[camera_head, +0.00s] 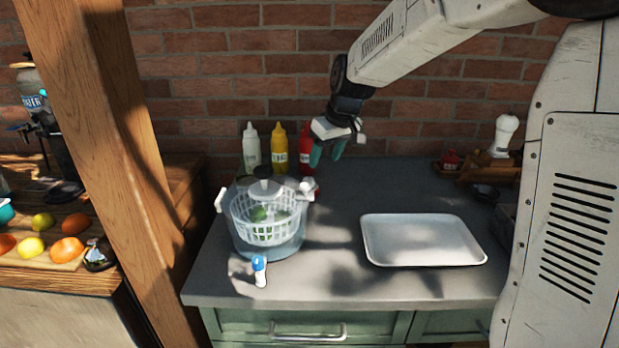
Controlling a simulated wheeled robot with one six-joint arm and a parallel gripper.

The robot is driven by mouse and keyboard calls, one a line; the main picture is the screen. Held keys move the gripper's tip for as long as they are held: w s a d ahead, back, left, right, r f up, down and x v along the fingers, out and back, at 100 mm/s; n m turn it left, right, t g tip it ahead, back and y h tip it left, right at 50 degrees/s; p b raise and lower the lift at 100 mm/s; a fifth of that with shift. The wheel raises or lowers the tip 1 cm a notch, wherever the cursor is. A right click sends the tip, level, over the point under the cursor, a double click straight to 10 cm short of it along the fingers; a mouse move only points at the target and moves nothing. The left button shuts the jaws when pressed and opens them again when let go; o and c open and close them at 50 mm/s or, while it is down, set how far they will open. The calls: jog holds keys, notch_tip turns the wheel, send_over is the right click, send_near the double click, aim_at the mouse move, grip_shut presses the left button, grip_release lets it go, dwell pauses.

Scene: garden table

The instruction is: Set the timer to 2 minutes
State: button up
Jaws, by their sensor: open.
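No timer with a readable dial or display can be made out in the head view. A small white object with a blue top (259,270) stands near the front left edge of the counter; I cannot tell whether it is the timer. My gripper (327,154) is open and empty, with its teal fingertips pointing down. It is above the back of the counter, near the red bottle and apart from the small blue-topped object.
A salad spinner (265,232) with greens inside stands behind the blue-topped object. White, yellow (280,148) and red bottles (306,150) stand at the back. A white tray (420,240) lies at right. The counter (335,285) between is clear. A wooden post (115,150) rises at left.

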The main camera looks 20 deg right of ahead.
send_near(309, 179)
jog(key=f, duration=0.1)
jog(key=shift+n, duration=0.4)
jog(key=x, duration=0.7)
jog(key=shift+w+a+f, duration=0.15)
jog(key=shift+f, duration=0.2)
jog(key=c, duration=1)
